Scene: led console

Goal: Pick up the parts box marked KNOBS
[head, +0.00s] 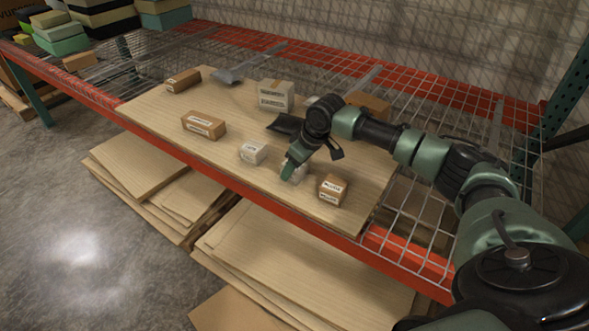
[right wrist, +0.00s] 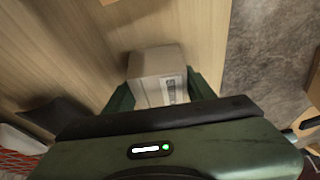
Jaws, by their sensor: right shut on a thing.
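My right gripper (head: 291,171) reaches down over the front part of the wooden board. It is shut on a small pale box (head: 301,173), mostly hidden behind the fingers in the head view. In the right wrist view the pale box (right wrist: 157,72) sits between the two green fingers of the right gripper (right wrist: 166,92). Its dark label (right wrist: 172,91) is turned sideways and I cannot read it surely. I cannot tell whether the box touches the board. My left gripper is not in view.
A white box (head: 253,152) stands just left of the gripper and a brown box (head: 332,190) just right. Other boxes, including a brown one (head: 204,125) and a larger pale one (head: 276,95), stand on the board (head: 165,110). A red shelf beam (head: 250,195) runs along the front.

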